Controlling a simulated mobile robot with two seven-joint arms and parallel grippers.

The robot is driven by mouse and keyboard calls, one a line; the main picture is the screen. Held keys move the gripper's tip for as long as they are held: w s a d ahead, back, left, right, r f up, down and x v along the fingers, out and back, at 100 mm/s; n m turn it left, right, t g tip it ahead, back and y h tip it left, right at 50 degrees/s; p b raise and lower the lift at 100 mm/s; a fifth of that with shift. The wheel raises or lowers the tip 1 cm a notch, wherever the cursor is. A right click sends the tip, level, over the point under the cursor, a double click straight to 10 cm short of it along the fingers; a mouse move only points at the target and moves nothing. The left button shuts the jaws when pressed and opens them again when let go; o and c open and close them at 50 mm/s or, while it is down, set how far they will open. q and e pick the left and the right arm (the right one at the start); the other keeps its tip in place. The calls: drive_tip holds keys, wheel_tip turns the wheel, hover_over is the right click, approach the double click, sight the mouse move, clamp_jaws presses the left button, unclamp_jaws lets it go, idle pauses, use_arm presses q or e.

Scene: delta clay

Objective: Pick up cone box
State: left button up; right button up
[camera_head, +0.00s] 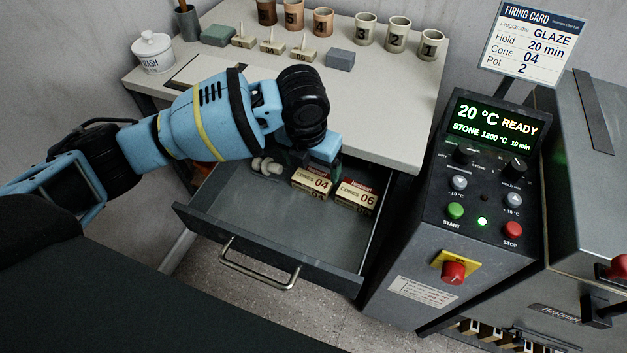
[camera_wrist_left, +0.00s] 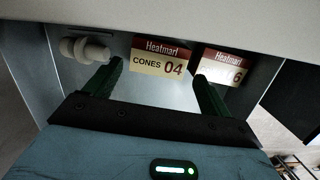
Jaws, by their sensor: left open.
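The cone box marked CONES 04 (camera_head: 312,184) lies in the open drawer (camera_head: 235,210), toward its back. It also shows in the left wrist view (camera_wrist_left: 160,59), beyond and between my fingers. A second box marked 06 (camera_head: 355,196) lies just right of it. My left gripper (camera_wrist_left: 160,84) is open and empty, with its two dark green fingers apart and pointing at the 04 box. My right gripper is not in view.
Pale cylindrical pieces (camera_head: 266,166) lie left of the boxes. The table top (camera_head: 385,120) overhangs the drawer's back. The drawer's front half is clear. A firing card (camera_head: 533,40) reads Cone 04. The kiln control panel (camera_head: 485,190) stands at the right.

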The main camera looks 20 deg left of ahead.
sight(313, 177)
use_arm(q)
drive_tip(key=f, duration=0.5)
drive_tip(key=shift+w+b, duration=0.3)
drive_tip(key=shift+b, duration=0.1)
drive_tip(key=c, duration=0.7)
drive_tip(key=shift+r+p, duration=1.25)
drive_tip(key=shift+r, duration=7.75)
